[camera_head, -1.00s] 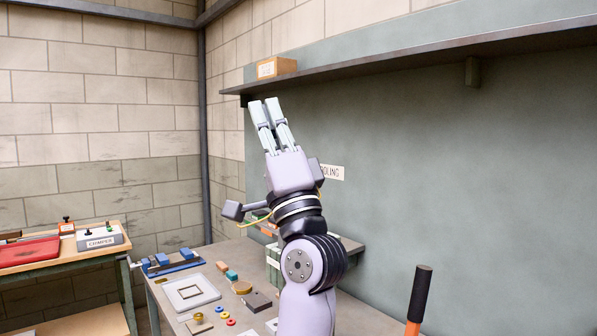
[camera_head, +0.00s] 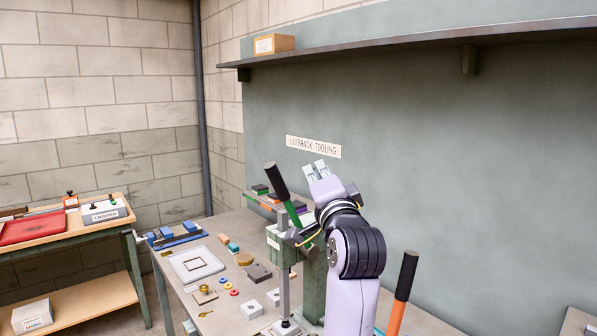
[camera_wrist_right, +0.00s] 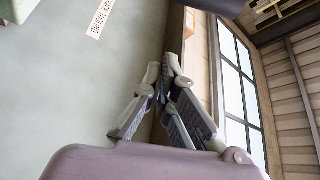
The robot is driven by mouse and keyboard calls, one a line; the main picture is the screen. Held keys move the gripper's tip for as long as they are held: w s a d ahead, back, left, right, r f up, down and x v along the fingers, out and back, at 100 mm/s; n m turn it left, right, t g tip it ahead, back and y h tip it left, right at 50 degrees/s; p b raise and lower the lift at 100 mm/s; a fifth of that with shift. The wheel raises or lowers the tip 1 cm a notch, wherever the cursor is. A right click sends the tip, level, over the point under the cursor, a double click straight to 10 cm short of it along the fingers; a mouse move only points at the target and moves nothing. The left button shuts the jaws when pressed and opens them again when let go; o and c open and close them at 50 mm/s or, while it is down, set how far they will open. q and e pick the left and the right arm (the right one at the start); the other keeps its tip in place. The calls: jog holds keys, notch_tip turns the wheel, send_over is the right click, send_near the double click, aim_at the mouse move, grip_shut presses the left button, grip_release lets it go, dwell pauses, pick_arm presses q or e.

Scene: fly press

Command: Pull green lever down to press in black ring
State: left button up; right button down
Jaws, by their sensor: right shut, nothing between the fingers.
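The green lever (camera_head: 291,212) with its black grip (camera_head: 276,181) stands tilted, its top leaning left, beside my right wrist. My right gripper (camera_head: 319,167) is shut and empty, pointing up and away toward the wall. It is to the right of the lever's grip, and my wrist hides part of the lever's lower end; I cannot tell whether they touch. In the right wrist view its fingertips (camera_wrist_right: 165,72) meet with nothing between them. The press's ram (camera_head: 284,293) hangs below, close to the bench. I cannot make out the black ring clearly. My left gripper is not in view.
An orange lever with a black grip (camera_head: 401,295) stands to the right of my arm. A shelf (camera_head: 400,43) runs along the wall above.

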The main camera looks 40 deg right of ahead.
pick_arm(q)
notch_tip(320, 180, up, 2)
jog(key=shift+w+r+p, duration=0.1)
jog(key=shift+p, duration=0.6)
pick_arm(e)
jog(key=w+a, duration=0.1)
jog(key=w+a+f, duration=0.1)
jog(key=a, duration=0.1)
jog(key=shift+f, duration=0.15)
jog(key=shift+w+f, duration=0.1)
jog(key=shift+f, duration=0.05)
